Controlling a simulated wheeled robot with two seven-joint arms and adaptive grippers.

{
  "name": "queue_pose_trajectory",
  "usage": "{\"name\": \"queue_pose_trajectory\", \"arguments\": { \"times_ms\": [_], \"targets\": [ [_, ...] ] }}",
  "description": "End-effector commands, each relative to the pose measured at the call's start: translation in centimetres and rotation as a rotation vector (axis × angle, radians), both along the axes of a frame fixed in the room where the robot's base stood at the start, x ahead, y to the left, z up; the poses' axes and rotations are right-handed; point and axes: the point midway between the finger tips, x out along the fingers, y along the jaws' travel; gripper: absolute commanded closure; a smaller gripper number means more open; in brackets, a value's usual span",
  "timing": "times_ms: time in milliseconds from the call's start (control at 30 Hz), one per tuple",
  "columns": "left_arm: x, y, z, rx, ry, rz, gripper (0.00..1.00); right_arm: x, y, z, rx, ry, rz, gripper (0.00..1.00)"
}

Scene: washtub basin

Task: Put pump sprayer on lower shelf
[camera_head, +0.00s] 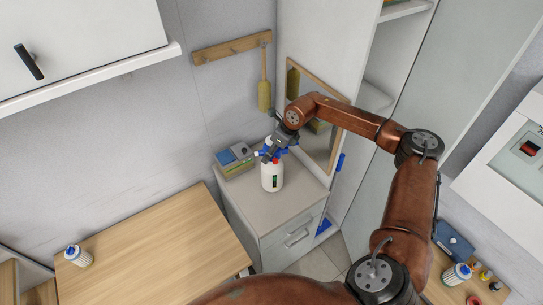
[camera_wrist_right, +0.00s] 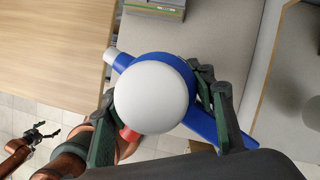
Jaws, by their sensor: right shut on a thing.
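The pump sprayer (camera_head: 272,177) is a white bottle with a blue head and a red part. It is upright over the top of the grey drawer cabinet (camera_head: 290,205); whether its base touches the top I cannot tell. My right gripper (camera_head: 276,150) is shut on its head from above. In the right wrist view, the white round pump knob (camera_wrist_right: 151,97) and blue head fill the space between the fingers. A lower shelf (camera_head: 376,97) shows inside the tall cabinet, partly cut off. My left gripper (camera_wrist_right: 42,134) is small in the wrist view, its opening unclear.
A grey-and-blue box (camera_head: 235,158) lies behind the sprayer. A mirror (camera_head: 318,135) leans just right of it. A wooden table (camera_head: 155,250) stands left, with a white-and-blue container (camera_head: 78,256). An upper shelf (camera_head: 405,10) is above.

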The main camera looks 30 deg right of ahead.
Motion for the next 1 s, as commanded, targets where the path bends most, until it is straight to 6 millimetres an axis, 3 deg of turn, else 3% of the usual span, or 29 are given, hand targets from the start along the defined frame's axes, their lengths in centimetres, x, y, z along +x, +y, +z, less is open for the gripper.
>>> {"name": "queue_pose_trajectory", "arguments": {
  "times_ms": [233,500,867,900,1000],
  "targets": [
    [0.0,0.0,0.3,0.000,0.000,0.000,0.13,0.9,-0.3,-0.9,0.003,-0.004,-0.001,1.00],
    [0.1,0.0,1.7,0.000,-0.002,0.000,0.13,1.0,-0.3,-3.8,0.002,-0.003,-0.001,1.00],
    [0.1,0.0,1.2,0.000,-0.001,0.000,0.13,1.0,-0.3,-4.4,0.003,-0.004,0.000,1.00],
    [0.1,0.0,1.3,0.000,-0.001,0.000,0.13,0.9,-0.4,-4.5,0.001,-0.001,0.000,0.48],
    [0.1,0.0,1.3,0.000,-0.001,0.000,0.13,0.9,-0.4,-4.5,0.001,-0.001,0.000,0.41]
  ]
}}
